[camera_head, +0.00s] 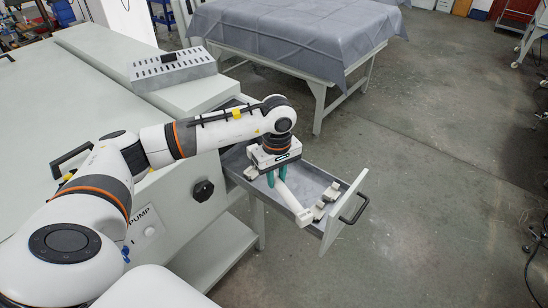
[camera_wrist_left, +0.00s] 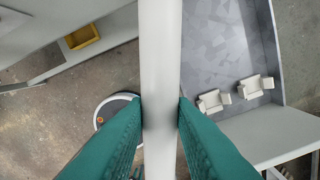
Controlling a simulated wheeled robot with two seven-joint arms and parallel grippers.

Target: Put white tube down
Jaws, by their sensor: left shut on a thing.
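The white tube (camera_wrist_left: 161,70) runs lengthwise up the left wrist view, between the green fingers of my left gripper (camera_wrist_left: 160,115). The gripper is shut on it. In the head view my left gripper (camera_head: 277,177) points down over the open grey drawer (camera_head: 330,178), and the tube (camera_head: 291,200) slants from the fingers toward the drawer's near front corner. I cannot tell whether the tube touches the drawer. My right gripper is in neither view.
Small white holders (camera_head: 325,200) stand in the drawer near its front panel; two holders (camera_wrist_left: 228,97) show in the wrist view. A machine with a black knob (camera_head: 203,190) stands left of the drawer. A cloth-covered table (camera_head: 290,35) stands behind. Open floor lies to the right.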

